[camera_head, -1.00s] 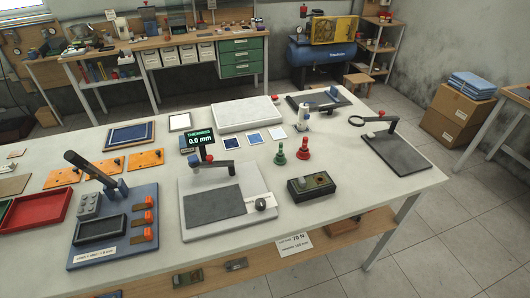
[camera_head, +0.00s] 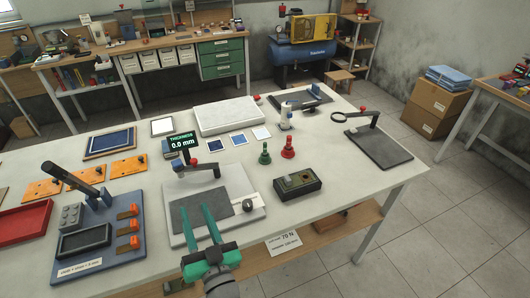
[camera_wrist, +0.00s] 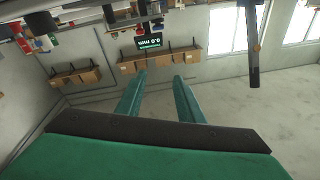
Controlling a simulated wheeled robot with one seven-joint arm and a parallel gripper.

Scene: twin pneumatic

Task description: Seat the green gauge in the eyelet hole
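The green gauge (camera_head: 264,153) is a small pawn-shaped piece standing upright on the white table, left of a similar red gauge (camera_head: 288,148). A dark box with an olive top and small round features (camera_head: 297,184) lies in front of them; I cannot tell whether the eyelet hole is in it. My gripper (camera_head: 196,209), with teal fingers, is raised at the table's near side, in front of the dark pad of the thickness stand. It is open and empty, well to the near left of the green gauge. The wrist view shows its parted fingers (camera_wrist: 160,80) and no gauge.
A blue lever fixture (camera_head: 126,225) is at left. Clear table lies right of the box.

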